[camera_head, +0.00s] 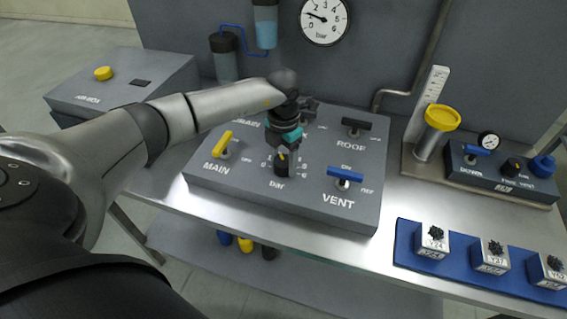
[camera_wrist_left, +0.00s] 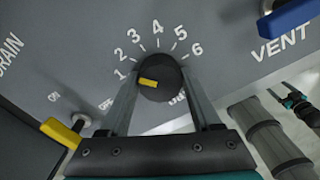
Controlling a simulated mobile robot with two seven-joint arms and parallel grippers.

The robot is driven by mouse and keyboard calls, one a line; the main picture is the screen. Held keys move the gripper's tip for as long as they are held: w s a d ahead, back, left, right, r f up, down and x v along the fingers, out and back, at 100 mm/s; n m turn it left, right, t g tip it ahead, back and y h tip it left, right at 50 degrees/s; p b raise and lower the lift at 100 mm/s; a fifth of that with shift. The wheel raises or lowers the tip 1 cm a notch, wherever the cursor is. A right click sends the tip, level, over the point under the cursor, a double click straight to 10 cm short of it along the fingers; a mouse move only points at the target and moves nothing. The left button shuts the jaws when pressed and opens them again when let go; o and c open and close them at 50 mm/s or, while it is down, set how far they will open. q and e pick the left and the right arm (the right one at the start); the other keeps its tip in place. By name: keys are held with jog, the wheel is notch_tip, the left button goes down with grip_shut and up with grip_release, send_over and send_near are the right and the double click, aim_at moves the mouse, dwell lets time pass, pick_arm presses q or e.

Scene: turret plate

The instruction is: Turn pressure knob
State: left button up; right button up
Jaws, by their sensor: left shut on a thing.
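The pressure knob (camera_head: 282,165) is a dark round knob on the sloped grey panel, above the word "bar". My left gripper (camera_head: 284,150) reaches down over it from above and partly hides its scale. In the left wrist view the knob (camera_wrist_left: 161,77) sits between the two fingers of my left gripper (camera_wrist_left: 162,88), which is shut on it. Its yellow pointer mark (camera_wrist_left: 148,82) faces left, near the low end of the scale, close to 1. A pressure gauge (camera_head: 324,20) on the back wall has its needle in the low range.
The yellow MAIN handle (camera_head: 222,145), blue VENT handle (camera_head: 345,174) and black ROOF handle (camera_head: 356,125) surround the knob. A blue mat (camera_head: 405,240) with several labelled blocks lies at right. In the left wrist view, a teal and black part (camera_wrist_left: 291,101), perhaps my right gripper, shows small.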

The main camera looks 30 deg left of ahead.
aim_at(284, 161)
pick_arm(q)
jog(key=shift+m+b, duration=0.3)
jog(key=shift+m, duration=0.5)
jog(key=o, duration=1.4)
jog(key=shift+c, duration=0.2)
notch_tip(284, 161, up, 15)
jog(key=shift+r, duration=0.2)
jog(key=shift+f, duration=0.1)
